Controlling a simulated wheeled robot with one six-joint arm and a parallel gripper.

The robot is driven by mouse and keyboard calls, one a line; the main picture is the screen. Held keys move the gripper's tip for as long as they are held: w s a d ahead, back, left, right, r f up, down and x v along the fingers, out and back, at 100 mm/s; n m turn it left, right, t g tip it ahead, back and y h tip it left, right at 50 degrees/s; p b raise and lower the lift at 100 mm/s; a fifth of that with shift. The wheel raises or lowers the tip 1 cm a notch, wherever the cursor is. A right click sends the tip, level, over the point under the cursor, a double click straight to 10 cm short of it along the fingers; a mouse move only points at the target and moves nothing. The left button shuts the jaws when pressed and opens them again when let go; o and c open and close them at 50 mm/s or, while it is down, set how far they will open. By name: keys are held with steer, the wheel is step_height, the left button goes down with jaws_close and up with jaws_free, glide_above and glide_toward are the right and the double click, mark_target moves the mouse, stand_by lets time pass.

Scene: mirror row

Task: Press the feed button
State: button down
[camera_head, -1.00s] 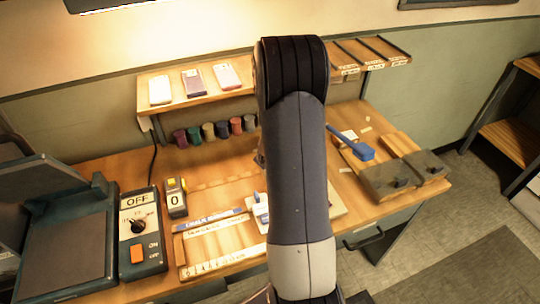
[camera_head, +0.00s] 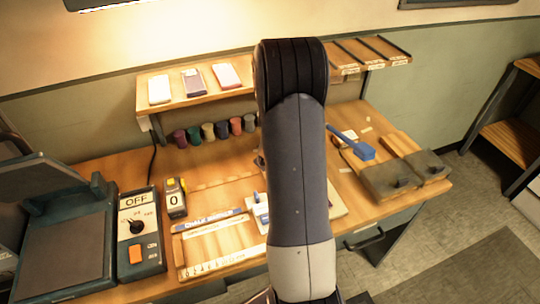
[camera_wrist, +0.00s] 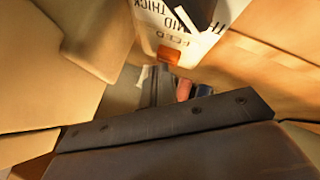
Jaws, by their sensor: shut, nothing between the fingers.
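In the wrist view a small orange button (camera_wrist: 168,55) sits at the lower edge of a white panel (camera_wrist: 178,22) with dark lettering that seems to include "FEED" and "THICK". My gripper (camera_wrist: 158,74) shows in the wrist view as narrow grey fingers beyond a dark bar. It is shut and empty, just below the orange button in the picture. I cannot tell whether it touches the button. In the head view my arm hides the gripper. An orange button (camera_head: 135,255) also shows there on a dark control box (camera_head: 124,285) with a dial and an "OFF" sign.
A wooden bench (camera_head: 110,168) carries a dark machine (camera_head: 60,240) at left, a yellow counter reading 0 (camera_head: 175,198), a blue-handled tool (camera_head: 358,150) and grey blocks (camera_head: 390,182). A shelf (camera_head: 205,97) with several coloured pots (camera_head: 208,131) beneath is behind. Wooden surfaces crowd the wrist view.

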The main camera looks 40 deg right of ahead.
steer(key=shift+r, duration=0.1)
steer(key=shift+r+p, duration=0.8)
step_height(320, 180, up, 5)
steer(key=p, duration=0.4)
steer(key=shift+p, duration=0.35)
steer(key=shift+a, duration=0.1)
stand_by(0.3)
